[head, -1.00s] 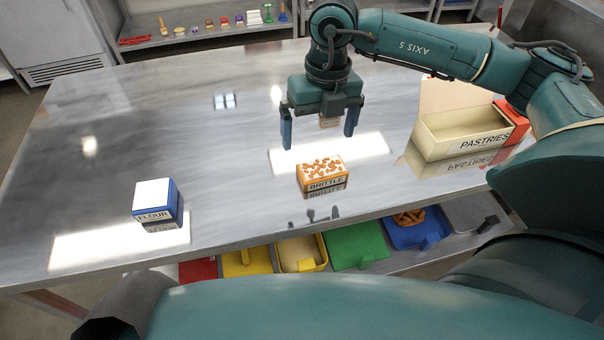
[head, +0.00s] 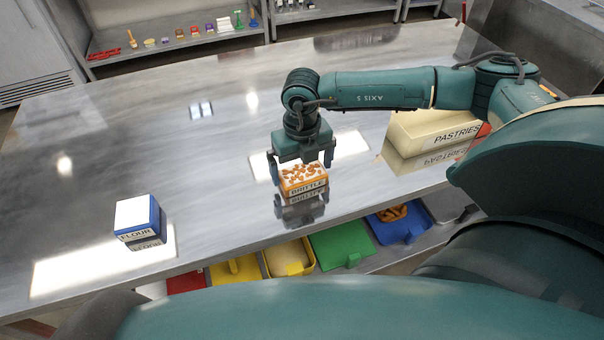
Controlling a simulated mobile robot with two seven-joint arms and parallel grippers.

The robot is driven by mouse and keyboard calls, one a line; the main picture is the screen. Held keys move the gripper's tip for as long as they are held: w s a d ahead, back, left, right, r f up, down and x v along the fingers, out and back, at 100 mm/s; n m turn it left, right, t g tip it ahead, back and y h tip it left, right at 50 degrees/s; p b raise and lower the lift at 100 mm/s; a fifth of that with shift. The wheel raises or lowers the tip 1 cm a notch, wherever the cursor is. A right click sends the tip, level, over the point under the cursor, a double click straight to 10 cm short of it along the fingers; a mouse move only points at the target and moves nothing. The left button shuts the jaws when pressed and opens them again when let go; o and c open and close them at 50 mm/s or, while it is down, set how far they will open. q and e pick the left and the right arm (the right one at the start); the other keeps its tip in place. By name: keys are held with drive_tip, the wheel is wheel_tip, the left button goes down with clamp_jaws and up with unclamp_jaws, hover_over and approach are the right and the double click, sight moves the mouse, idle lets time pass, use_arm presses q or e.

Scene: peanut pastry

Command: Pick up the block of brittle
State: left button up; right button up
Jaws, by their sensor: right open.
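The block of brittle (head: 304,181) is an orange-brown box with nut pieces on top and a BRITTLE label on its front. It sits on the shiny metal table (head: 110,140), with its reflection below it. My right gripper (head: 302,172) is open, low over the block and just behind it, pointing down. One finger is to the left of the block and the other near its right rear corner. I cannot tell whether either finger touches it. My left gripper is out of view.
A blue and white flour box (head: 138,218) stands at the left of the table. A cream PASTRIES box (head: 425,135) stands at the right, partly behind my right arm. Coloured bins, including a green one (head: 340,246), sit below the front edge. The table's middle left is clear.

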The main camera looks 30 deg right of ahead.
drive_tip(key=shift+f, duration=0.7)
drive_tip(key=shift+c, duration=0.4)
drive_tip(key=c, duration=0.7)
drive_tip(key=shift+r, duration=0.1)
